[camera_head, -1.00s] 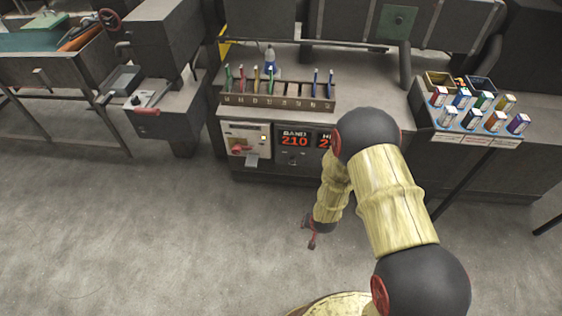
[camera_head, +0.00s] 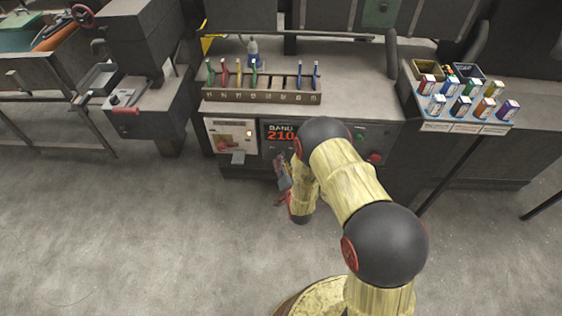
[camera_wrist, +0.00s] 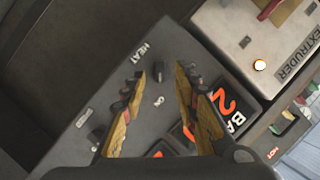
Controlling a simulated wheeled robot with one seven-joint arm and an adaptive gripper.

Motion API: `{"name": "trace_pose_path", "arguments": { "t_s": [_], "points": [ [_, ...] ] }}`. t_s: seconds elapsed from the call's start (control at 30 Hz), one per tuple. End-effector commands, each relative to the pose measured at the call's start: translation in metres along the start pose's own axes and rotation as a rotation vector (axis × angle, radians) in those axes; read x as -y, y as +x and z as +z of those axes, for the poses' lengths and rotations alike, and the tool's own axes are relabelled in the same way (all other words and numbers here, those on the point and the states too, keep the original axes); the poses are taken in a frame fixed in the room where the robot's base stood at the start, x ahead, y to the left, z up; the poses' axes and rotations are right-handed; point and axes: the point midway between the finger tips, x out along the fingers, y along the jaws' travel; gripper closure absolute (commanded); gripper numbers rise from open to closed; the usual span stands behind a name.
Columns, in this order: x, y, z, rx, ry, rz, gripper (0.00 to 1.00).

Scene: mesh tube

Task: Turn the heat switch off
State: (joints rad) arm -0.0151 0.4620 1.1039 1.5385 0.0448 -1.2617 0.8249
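In the wrist view, the heat switch is a small dark knob (camera_wrist: 158,71) on the grey control panel (camera_wrist: 185,55), beside the HEAT label (camera_wrist: 141,52) and the ON label (camera_wrist: 159,100). My gripper (camera_wrist: 162,78) is open, with one yellow finger on each side of the knob in the picture. I see a gap on both sides; the depth to the panel is hard to tell. I cannot tell the knob's exact setting. In the head view, my gripper (camera_head: 281,178) is at the front of the machine, and my arm hides part of the panel.
An orange BAND display reading 210 (camera_head: 281,135) is on the panel. A second dark knob (camera_wrist: 97,137) lies near the left finger. A white extruder panel (camera_wrist: 240,40) is beside it. A red button (camera_head: 375,157) is right of my arm. A tool rack (camera_head: 262,96) stands above.

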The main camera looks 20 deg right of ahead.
Motion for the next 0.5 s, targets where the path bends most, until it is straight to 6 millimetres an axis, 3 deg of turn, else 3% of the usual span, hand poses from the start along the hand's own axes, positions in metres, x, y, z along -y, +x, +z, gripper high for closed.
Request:
{"name": "trace_pose_path", "arguments": {
  "t_s": [0.2, 0.5],
  "points": [
    [-0.002, 0.029, 0.002, 0.001, -0.001, 0.001, 0.70],
    [0.000, 0.037, 0.000, 0.001, -0.002, 0.001, 0.70]
  ]
}}
